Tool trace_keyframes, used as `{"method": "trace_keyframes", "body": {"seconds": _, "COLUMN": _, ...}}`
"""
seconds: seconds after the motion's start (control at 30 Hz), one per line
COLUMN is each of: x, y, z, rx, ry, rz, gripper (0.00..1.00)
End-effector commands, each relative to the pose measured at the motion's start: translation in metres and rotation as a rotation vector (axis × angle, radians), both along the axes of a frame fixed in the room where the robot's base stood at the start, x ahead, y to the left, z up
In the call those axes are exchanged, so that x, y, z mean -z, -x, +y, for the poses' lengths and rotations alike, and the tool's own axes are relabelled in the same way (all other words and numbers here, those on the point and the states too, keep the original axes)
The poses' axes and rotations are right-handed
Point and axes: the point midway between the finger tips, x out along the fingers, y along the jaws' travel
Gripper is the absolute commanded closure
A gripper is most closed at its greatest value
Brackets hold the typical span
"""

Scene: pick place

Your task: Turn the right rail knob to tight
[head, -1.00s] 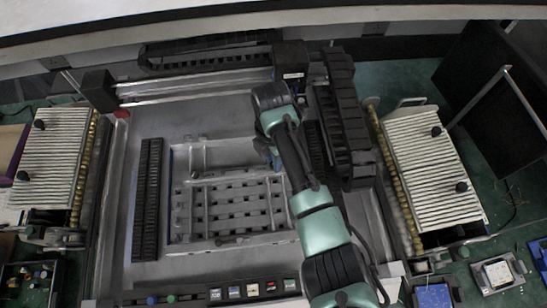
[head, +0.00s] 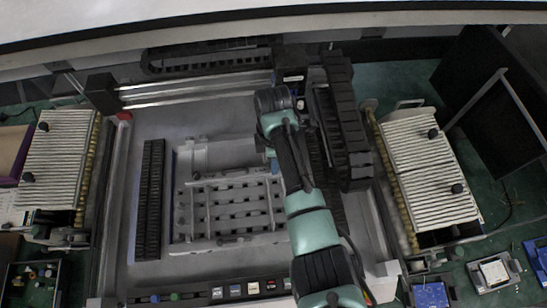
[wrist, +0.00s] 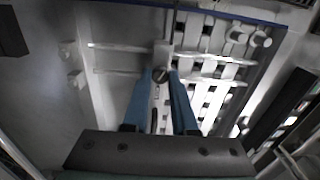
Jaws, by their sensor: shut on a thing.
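The grey slotted fixture (head: 183,222) lies on the machine's bed, with thin metal rails (wrist: 112,47) running across it in the wrist view. My gripper (wrist: 160,74) has two blue fingers, close together on either side of a small dark round knob (wrist: 160,77) by a pale block on the rails. They are shut on this knob. A slot-like mark shows on its face, but its turn angle is hard to read. In the head view my gripper (head: 271,153) is at the fixture's upper right, and my arm hides the knob.
A black cable chain (head: 345,125) stands close to the right of my arm. A second black strip (head: 150,200) lies left of the fixture. Ribbed panels (head: 430,165) flank the machine. Labelled buttons (head: 235,291) line the front edge.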

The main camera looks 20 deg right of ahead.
Motion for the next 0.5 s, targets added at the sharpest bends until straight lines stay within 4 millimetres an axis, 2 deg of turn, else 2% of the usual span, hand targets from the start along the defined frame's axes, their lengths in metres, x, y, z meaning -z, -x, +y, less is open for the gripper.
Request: {"method": "trace_keyframes", "body": {"seconds": 0.5, "x": -0.0024, "y": -0.0004, "z": -0.0004, "rx": 0.493, "ry": 0.001, "rz": -0.001, "gripper": 1.00}}
